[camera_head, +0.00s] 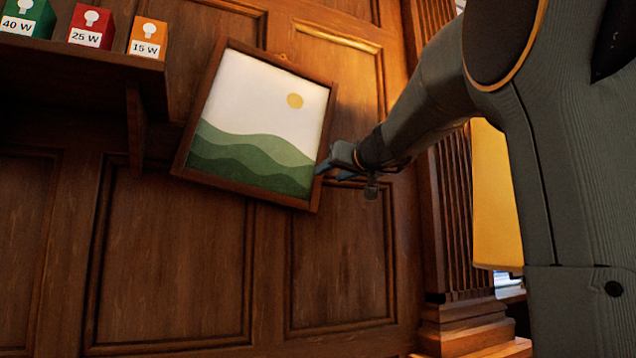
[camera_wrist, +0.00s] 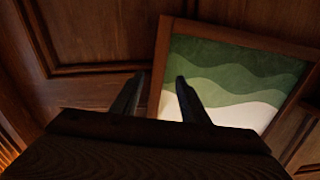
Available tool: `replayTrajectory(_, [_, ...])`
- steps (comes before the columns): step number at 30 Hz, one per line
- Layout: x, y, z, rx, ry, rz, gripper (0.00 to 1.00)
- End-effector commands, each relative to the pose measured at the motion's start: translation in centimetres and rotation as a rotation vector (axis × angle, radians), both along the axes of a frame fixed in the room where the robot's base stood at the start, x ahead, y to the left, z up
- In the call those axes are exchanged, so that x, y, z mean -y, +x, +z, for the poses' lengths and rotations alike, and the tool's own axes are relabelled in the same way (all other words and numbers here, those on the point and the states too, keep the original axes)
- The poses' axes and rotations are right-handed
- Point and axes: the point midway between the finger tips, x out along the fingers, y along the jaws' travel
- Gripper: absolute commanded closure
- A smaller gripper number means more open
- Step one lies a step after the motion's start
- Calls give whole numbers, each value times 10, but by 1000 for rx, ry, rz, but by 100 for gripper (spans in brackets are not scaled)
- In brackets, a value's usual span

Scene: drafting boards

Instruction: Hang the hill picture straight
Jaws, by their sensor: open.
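The hill picture (camera_head: 255,120) hangs on the wood-panelled wall in a brown frame, with green hills, a pale sky and a yellow sun. It is tilted, its right side lower than its left. A small hanger shows above its top edge. My gripper (camera_head: 330,168) is at the lower right side of the frame. In the wrist view the picture (camera_wrist: 235,75) appears upside down. There my gripper (camera_wrist: 158,82) is open, with one finger over the wall and the other over the picture, the frame's side bar between them. Whether the fingers touch the frame cannot be told.
A dark wooden shelf (camera_head: 80,58) at the upper left holds green, red and orange bulb boxes (camera_head: 148,38) marked in watts. A fluted wooden column (camera_head: 455,215) and a yellow panel (camera_head: 495,200) stand to the right. The wall below the picture is clear.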

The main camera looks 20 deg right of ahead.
Motion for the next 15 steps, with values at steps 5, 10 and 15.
replayTrajectory(5, [1,22,1,-3,2,1,59])
replayTrajectory(10, [1,48,1,-3,4,1,59])
replayTrajectory(15, [0,66,1,-2,2,1,59])
